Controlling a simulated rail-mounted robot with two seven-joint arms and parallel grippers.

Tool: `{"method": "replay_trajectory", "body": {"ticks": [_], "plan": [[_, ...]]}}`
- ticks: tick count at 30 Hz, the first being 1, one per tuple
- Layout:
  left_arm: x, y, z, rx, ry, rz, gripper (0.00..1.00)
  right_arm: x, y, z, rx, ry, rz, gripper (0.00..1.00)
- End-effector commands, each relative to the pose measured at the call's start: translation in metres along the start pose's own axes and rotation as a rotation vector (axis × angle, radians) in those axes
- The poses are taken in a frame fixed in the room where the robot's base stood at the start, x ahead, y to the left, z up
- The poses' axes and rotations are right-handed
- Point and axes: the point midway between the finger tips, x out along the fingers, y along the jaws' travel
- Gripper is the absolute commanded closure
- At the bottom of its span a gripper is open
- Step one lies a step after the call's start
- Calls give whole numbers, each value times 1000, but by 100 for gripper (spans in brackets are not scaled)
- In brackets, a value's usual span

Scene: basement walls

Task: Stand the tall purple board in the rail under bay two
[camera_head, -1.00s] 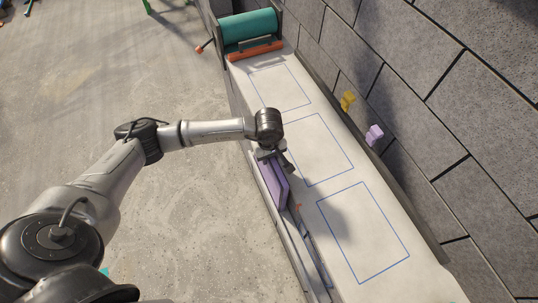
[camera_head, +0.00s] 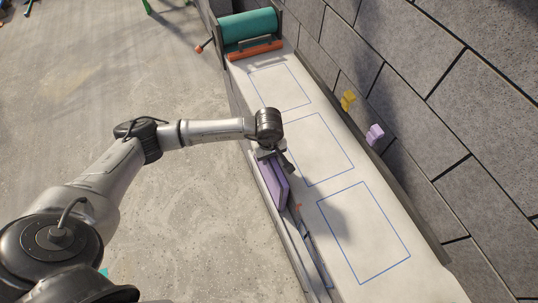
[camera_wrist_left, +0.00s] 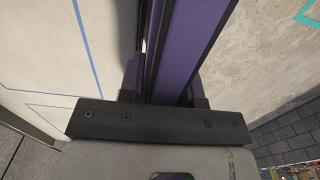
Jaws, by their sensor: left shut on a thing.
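My left gripper (camera_head: 270,153) is shut on the purple board (camera_head: 274,186) at its upper edge, at the left edge of the white surface. The board is upright and lies alongside the middle blue-outlined bay (camera_head: 335,143). In the left wrist view the purple board (camera_wrist_left: 192,45) runs away between the fingers. The rail (camera_head: 318,262) runs along the left edge of the white surface, and the board lines up with it. I cannot tell whether the board's lower edge is seated in the rail. My right gripper is not in view.
The white surface (camera_head: 300,130) has two more outlined bays, far (camera_head: 280,88) and near (camera_head: 363,232). A teal roller (camera_head: 248,28) stands at the far end. Yellow (camera_head: 348,100) and lilac (camera_head: 375,134) pieces are on the block wall at right. Open floor lies at left.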

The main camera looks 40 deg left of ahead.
Motion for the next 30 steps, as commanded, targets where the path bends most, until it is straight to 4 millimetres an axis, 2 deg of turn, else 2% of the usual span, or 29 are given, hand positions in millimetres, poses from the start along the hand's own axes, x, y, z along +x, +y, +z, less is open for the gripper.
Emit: {"method": "replay_trajectory", "body": {"ticks": [23,24,30], "plan": [[5,0,0,0,0,0,100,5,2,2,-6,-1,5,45],[5,0,0,0,0,0,66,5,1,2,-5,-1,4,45],[5,0,0,0,0,0,47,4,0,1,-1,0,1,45]]}}
